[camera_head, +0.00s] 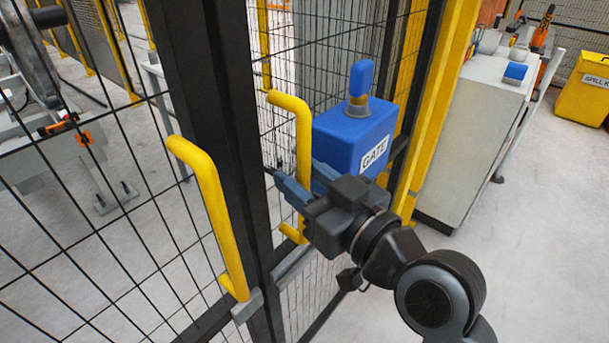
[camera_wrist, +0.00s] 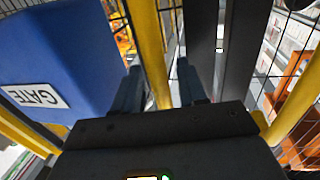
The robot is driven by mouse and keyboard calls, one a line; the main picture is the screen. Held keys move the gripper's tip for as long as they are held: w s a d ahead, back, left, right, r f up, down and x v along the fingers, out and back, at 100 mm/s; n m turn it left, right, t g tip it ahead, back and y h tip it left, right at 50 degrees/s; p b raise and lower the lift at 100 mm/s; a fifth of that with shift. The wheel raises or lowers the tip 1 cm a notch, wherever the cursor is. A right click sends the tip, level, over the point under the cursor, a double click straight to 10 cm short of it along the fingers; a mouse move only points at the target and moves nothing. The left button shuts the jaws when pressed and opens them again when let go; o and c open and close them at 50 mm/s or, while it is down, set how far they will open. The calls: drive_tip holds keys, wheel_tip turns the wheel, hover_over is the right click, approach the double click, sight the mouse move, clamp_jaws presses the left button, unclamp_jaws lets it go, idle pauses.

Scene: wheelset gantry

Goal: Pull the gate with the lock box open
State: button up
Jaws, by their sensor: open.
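The blue lock box (camera_head: 350,140) marked GATE, with a blue knob on top, sits on the black-framed mesh gate (camera_head: 262,160); it also fills the left of the wrist view (camera_wrist: 55,60). Beside it is a yellow gate handle (camera_head: 304,125). My gripper (camera_head: 302,178) is open at this handle, one finger on each side of it. In the wrist view the handle (camera_wrist: 150,50) runs between the fingertips (camera_wrist: 157,78). Whether a finger touches it I cannot tell. The handle's lower part is partly hidden behind my gripper.
A second yellow handle (camera_head: 212,210) is on the neighbouring black-framed mesh panel (camera_head: 75,240) to the left. A yellow post (camera_head: 435,110) and a grey cabinet (camera_head: 470,140) stand at right. A yellow bin (camera_head: 585,90) is farther back. Open floor lies at lower right.

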clamp_jaws()
idle(0.6)
